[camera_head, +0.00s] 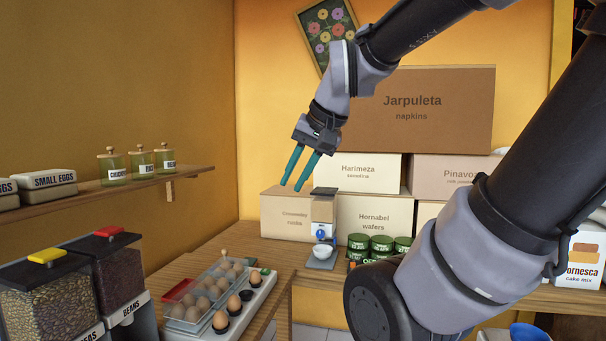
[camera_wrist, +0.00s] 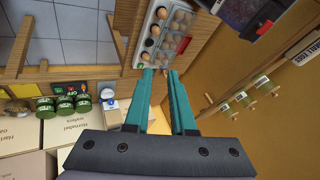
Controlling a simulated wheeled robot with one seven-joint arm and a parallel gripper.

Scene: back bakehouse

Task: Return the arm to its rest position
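My gripper (camera_head: 293,185) is raised in the air above the wooden counter in the head view, in front of the stacked boxes. Its two teal fingers point down and to the left. In the wrist view my gripper (camera_wrist: 160,72) shows its fingers apart with nothing between them. My arm reaches in from the right of the head view and bends down to the gripper. The gripper touches nothing that I can see.
Stacked cartons (camera_head: 410,108) stand behind. Below are a dispenser (camera_head: 323,215) with a white bowl (camera_head: 322,252), green tins (camera_head: 381,243) and an egg tray (camera_head: 262,300). Bean bins (camera_head: 122,275) stand at left, under a shelf (camera_head: 130,185) with jars (camera_head: 140,163).

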